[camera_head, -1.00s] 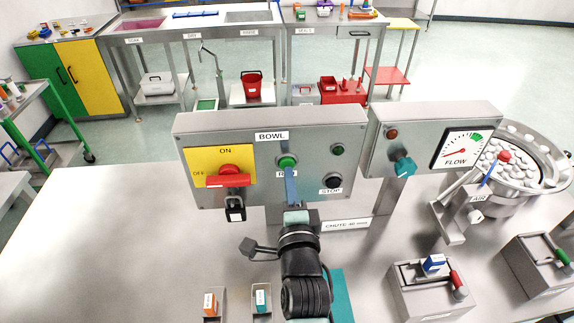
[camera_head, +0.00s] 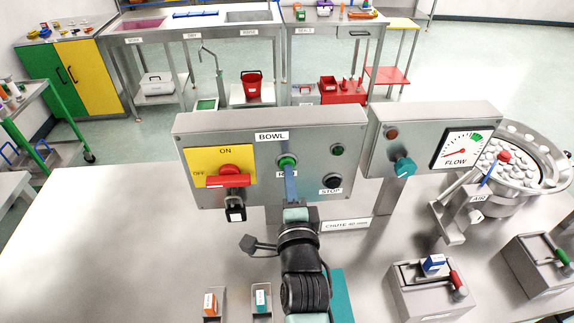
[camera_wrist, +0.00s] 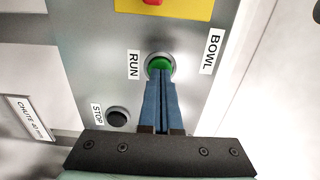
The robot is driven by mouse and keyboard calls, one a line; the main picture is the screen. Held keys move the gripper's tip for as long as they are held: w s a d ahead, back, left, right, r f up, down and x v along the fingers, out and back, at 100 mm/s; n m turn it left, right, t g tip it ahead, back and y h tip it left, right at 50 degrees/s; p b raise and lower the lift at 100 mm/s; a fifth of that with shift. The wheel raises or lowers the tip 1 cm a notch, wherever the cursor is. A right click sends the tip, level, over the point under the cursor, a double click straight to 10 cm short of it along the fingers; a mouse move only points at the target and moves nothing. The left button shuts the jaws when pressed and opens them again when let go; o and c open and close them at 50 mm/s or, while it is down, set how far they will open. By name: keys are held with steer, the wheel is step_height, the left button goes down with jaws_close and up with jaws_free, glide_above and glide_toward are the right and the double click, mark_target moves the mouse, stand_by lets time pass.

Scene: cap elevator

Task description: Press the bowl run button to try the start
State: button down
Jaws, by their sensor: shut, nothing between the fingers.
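The green run button (camera_head: 287,161) is on the grey bowl control box (camera_head: 222,132), above a RUN label that my fingers partly cover. My gripper (camera_head: 289,170) is shut and empty, with its blue fingers pointing at the button. In the wrist view the same green button (camera_wrist: 158,64) shows just beyond my fingertips (camera_wrist: 160,80), which overlap its lower edge. I cannot tell whether they touch it or whether it is pressed in.
The black STOP button (camera_head: 333,181) is to the right. A red switch handle (camera_head: 228,180) lies level on a yellow plate, with a black padlock-like piece (camera_head: 236,210) below. The flow box (camera_head: 397,130) and vibrating bowl (camera_head: 500,165) stand at right. The left bench top is clear.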

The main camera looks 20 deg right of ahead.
steer(key=shift+w+d, duration=0.1)
steer(key=shift+w, duration=0.4)
stand_by(0.6)
steer(key=shift+p+v, duration=0.85)
steer(key=shift+v, duration=1.9)
